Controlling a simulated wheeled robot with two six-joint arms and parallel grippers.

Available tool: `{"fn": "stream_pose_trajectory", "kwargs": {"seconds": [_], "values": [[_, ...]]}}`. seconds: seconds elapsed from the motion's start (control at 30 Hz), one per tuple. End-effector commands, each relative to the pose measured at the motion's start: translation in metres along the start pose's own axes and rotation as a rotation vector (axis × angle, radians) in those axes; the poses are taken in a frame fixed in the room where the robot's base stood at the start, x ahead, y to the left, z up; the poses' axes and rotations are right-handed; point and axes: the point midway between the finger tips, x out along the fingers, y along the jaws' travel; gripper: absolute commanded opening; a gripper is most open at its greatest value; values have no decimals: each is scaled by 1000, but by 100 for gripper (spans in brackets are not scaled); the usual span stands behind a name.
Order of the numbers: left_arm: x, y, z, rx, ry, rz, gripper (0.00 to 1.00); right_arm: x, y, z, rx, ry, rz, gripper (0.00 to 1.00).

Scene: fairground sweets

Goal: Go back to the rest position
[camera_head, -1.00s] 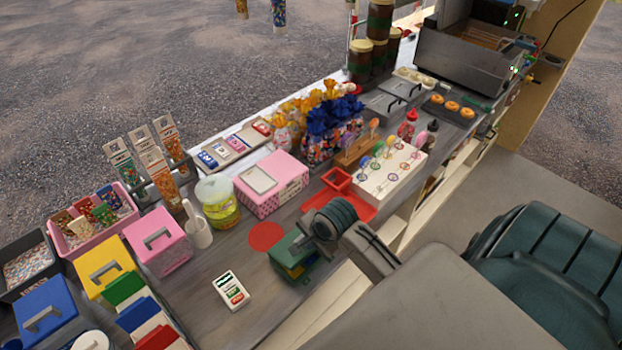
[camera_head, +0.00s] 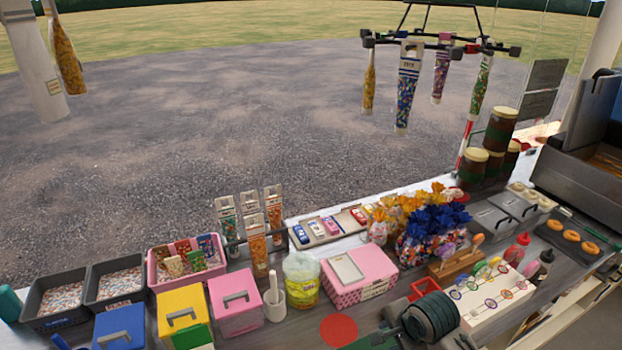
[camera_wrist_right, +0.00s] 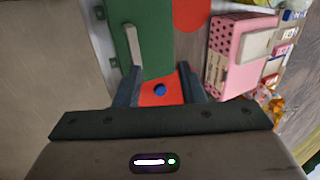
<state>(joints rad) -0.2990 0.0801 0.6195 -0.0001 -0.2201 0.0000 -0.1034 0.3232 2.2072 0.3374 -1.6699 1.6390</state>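My right gripper shows in the right wrist view (camera_wrist_right: 160,90) with its two dark fingers spread apart. A red surface with a small blue round spot (camera_wrist_right: 160,89) shows in the gap; I cannot tell what it is, and no object is clearly gripped. The gripper is over the counter beside a green box with a pale handle (camera_wrist_right: 134,45). In the head view my right arm (camera_head: 430,318) comes in at the bottom and partly hides that green box (camera_head: 368,342). My left gripper is not in view.
A red round mat (camera_head: 338,330) lies on the counter near the arm. A pink box (camera_head: 358,275), a yellow tub (camera_head: 301,282) and a white lollipop stand (camera_head: 490,297) stand close by. A hanging rack (camera_head: 440,42) with sweet tubes is above the far side.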

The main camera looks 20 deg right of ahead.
Motion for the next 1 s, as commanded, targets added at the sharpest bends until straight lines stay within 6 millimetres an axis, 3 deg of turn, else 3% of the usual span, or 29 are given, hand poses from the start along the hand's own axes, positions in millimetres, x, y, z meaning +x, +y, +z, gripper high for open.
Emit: {"fn": "stream_pose_trajectory", "kwargs": {"seconds": [0.17, 0.6, 1.0], "values": [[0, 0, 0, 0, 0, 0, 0, 0, 12, 5, -87, 3, 5, 36], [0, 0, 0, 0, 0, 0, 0, -15, 111, 39, -969, 31, 80, 36], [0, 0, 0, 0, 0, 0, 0, -37, 159, 50, -1460, 27, 149, 36]]}}
